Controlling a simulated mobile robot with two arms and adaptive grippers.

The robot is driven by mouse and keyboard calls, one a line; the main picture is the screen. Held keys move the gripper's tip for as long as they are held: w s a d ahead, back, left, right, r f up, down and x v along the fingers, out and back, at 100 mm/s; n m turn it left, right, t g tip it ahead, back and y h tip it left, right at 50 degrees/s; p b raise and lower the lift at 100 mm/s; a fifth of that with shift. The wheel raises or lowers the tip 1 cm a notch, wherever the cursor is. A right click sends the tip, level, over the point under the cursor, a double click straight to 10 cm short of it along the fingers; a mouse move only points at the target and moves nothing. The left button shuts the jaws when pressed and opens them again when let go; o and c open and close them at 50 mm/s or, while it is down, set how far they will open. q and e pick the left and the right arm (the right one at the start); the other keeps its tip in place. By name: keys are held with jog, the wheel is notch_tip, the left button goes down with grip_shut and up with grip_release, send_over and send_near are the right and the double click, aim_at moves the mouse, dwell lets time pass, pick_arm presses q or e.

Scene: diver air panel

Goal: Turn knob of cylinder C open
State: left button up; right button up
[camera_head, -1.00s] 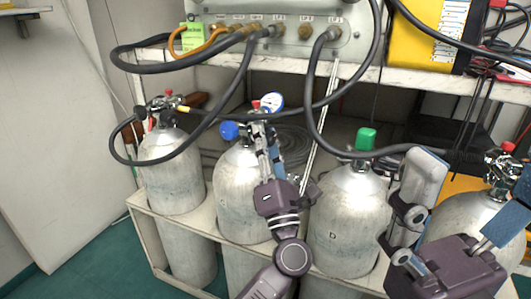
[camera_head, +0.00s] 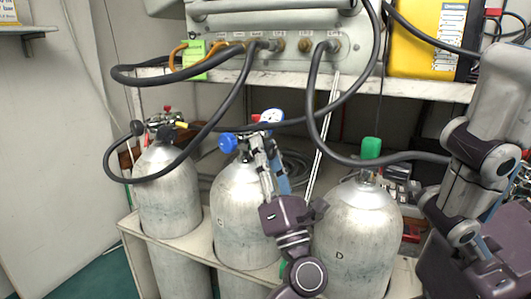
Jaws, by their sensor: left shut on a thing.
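Cylinder C (camera_head: 240,205) is a worn silver tank marked C, second from the left in the rack. A blue knob (camera_head: 228,143) sticks out at the left of its valve. A white-and-blue gauge (camera_head: 271,117) sits above and right of it. My left gripper (camera_head: 260,145) reaches up in front of cylinder C and is shut on part of its valve, just right of the blue knob. The fingers hide the exact part held. My right gripper is partly seen at the right edge; its fingertips are not clear.
Cylinder D (camera_head: 355,225), with a green cap (camera_head: 371,147), stands close on the right. Another cylinder (camera_head: 166,195) stands on the left. Black hoses (camera_head: 315,115) loop from the panel (camera_head: 275,25) above the valves. A yellow case (camera_head: 428,38) rests on the shelf (camera_head: 420,88).

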pick_arm(q)
jog(key=shift+f, duration=0.15)
jog(key=o, duration=1.1)
jog(key=shift+d, duration=0.1)
jog(key=shift+c, duration=0.2)
jog(key=shift+o, duration=0.6)
